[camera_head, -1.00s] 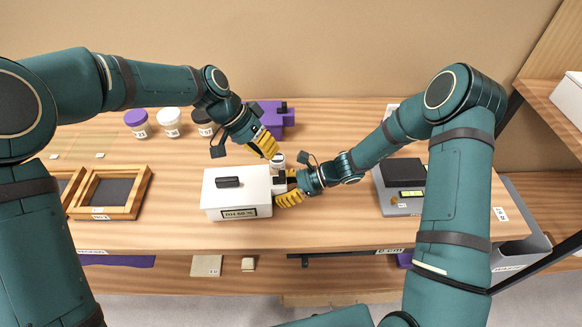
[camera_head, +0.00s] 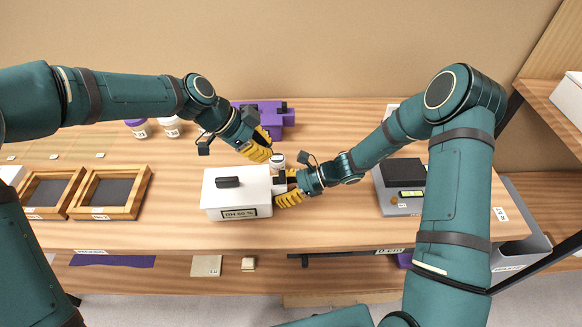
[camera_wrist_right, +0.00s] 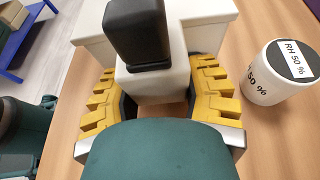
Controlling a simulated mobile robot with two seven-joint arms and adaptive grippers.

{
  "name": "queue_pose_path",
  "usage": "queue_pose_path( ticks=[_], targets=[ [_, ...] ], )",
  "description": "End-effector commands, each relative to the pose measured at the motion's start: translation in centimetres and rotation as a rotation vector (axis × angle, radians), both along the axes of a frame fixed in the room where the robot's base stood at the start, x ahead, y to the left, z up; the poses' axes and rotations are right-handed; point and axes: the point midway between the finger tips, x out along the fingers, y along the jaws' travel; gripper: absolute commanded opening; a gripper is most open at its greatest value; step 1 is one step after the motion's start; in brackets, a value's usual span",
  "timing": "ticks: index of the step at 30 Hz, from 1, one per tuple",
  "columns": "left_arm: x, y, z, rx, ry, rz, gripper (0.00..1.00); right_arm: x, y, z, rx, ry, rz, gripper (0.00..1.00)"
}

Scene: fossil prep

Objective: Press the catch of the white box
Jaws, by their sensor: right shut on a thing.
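The white box (camera_head: 212,199) stands on the bench with a dark handle (camera_head: 228,182) on its lid and a label on its front. A white block with a black piece on top, which looks like the catch (camera_wrist_right: 137,35), juts from its right side. My right gripper (camera_head: 286,187) is at that side. In the right wrist view its yellow fingers (camera_wrist_right: 160,103) are shut on the white block (camera_wrist_right: 158,84), one on each side, below the black piece. My left gripper (camera_head: 262,149) hovers behind the box's back right corner; its finger gap cannot be made out.
A small white jar with a dark lid (camera_wrist_right: 280,75) stands close to the right gripper. A purple object (camera_head: 270,114) and jars are behind. Wooden trays (camera_head: 110,212) lie left, a grey device (camera_head: 402,206) right. The bench in front of the box is clear.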

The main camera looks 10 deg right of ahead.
Motion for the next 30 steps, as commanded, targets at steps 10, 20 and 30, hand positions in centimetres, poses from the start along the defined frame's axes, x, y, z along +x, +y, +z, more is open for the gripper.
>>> queue_pose_path(
  ticks=[10,20,30],
  targets=[
    [-0.4,-1.8,-2.3,0.002,0.006,-0.002,0.00,0.0,0.0,0.0,0.001,0.000,0.000,0.02],
    [-0.7,-5.2,-6.5,0.002,0.004,-0.001,0.00,0.0,0.0,0.0,0.001,0.000,0.000,0.02],
    [-0.8,-6.2,-7.9,0.000,0.002,0.001,0.00,0.0,0.0,0.0,0.000,0.000,0.000,0.02]
  ],
)
